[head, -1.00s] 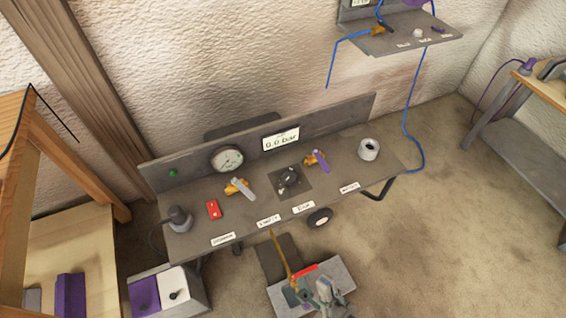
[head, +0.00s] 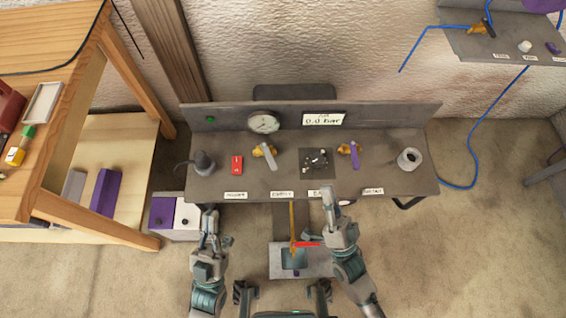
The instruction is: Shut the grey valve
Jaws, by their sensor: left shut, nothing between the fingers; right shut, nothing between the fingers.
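The grey valve, a brass body with a grey lever (head: 270,159), sits left of centre on the grey panel bench (head: 220,185). Its lever points toward the front edge, slightly to the right. A similar valve with a purple lever (head: 354,156) stands further right. My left gripper (head: 209,217) is shut and empty, in front of the bench's left part and apart from the grey valve. My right gripper (head: 328,192) is shut and empty at the front edge, right of the grey valve, and covers part of a label.
A gauge (head: 263,123), a display reading 0.0 bar (head: 323,119), a red switch box (head: 237,165), a dark knob (head: 316,159) and a white ring (head: 410,158) are on the bench. A wooden table (head: 60,120) stands left. A red-handled pedestal (head: 307,244) is between my arms.

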